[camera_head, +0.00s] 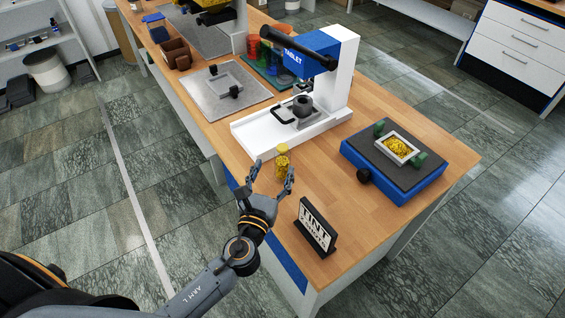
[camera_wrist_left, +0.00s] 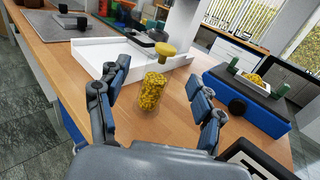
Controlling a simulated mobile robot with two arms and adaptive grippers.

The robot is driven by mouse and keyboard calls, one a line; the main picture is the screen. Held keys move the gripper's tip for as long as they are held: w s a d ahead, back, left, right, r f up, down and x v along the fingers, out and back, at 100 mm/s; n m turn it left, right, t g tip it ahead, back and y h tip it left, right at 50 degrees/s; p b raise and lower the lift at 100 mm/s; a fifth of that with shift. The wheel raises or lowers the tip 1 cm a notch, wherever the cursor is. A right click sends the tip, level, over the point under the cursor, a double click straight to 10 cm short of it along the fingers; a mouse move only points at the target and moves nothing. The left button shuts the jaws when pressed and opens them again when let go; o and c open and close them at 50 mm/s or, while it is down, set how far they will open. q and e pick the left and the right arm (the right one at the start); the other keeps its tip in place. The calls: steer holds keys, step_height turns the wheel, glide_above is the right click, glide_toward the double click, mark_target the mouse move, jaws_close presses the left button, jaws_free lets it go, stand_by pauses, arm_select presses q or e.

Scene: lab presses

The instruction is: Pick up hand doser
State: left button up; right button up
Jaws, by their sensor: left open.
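The hand doser (camera_head: 282,162) is a small clear bottle of yellow pieces with a yellow top. It stands upright on the wooden table near its front left edge, in front of the white press base. In the left wrist view the hand doser (camera_wrist_left: 153,88) stands between my fingers, a little beyond the palm. My left gripper (camera_head: 272,174) is open, with one finger on each side of the doser. It also shows in the left wrist view (camera_wrist_left: 160,95), where both fingers look apart from the doser. My right gripper is not in view.
A blue and white tablet press (camera_head: 342,72) stands behind the doser. A black sign (camera_head: 316,227) stands at the near edge. A blue device (camera_head: 395,181) with a tray of yellow pieces (camera_head: 398,148) is at the right. Bare wood lies between them.

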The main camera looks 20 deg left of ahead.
mark_target(283, 149)
arm_select(q)
steer(key=w+p, duration=0.1)
steer(key=w, duration=0.5)
steer(key=shift+w+d+r, duration=0.1)
steer(key=shift+w+r, duration=0.05)
steer(key=shift+w, duration=0.6)
jaws_close()
